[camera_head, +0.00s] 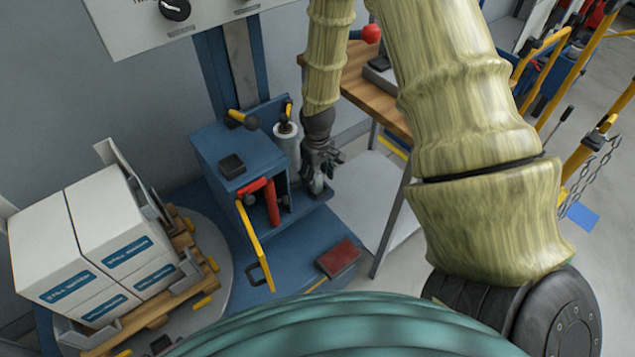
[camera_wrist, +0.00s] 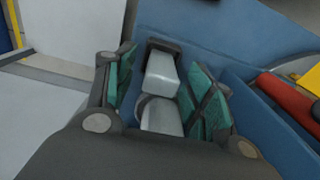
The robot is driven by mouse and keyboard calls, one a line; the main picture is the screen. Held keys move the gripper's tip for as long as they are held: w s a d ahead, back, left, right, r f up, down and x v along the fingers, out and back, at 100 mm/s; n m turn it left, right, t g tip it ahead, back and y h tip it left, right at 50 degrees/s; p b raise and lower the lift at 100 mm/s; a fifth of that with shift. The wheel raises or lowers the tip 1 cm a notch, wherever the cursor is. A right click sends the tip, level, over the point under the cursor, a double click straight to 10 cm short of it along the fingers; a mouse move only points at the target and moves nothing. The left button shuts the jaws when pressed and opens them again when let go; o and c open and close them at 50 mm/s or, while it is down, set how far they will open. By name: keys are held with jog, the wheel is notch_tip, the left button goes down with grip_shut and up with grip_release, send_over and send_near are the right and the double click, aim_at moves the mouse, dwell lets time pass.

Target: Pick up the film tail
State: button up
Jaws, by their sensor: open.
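My gripper (camera_head: 322,168) hangs pointing down beside the blue wrapping machine (camera_head: 222,150), just right of its upright film roll (camera_head: 288,145). In the wrist view my gripper (camera_wrist: 160,88) is open, with green pads on both sides of a pale, whitish piece (camera_wrist: 161,74) that looks like the film tail. A gap shows between the piece and at least the right pad; contact on the left is unclear. A second pale rounded part (camera_wrist: 161,116) lies nearer the camera. In the head view the fingers mostly hide this spot.
A red handle (camera_wrist: 290,100) is right of the fingers in the wrist view. A yellow bar (camera_head: 254,240) stands at the machine's front. Wrapped white boxes (camera_head: 85,235) sit on a pallet at left. A wooden-topped table (camera_head: 372,90) stands behind right.

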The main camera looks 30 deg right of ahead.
jog(key=c, duration=0.9)
jog(key=shift+c, duration=0.2)
jog(key=shift+r, duration=0.15)
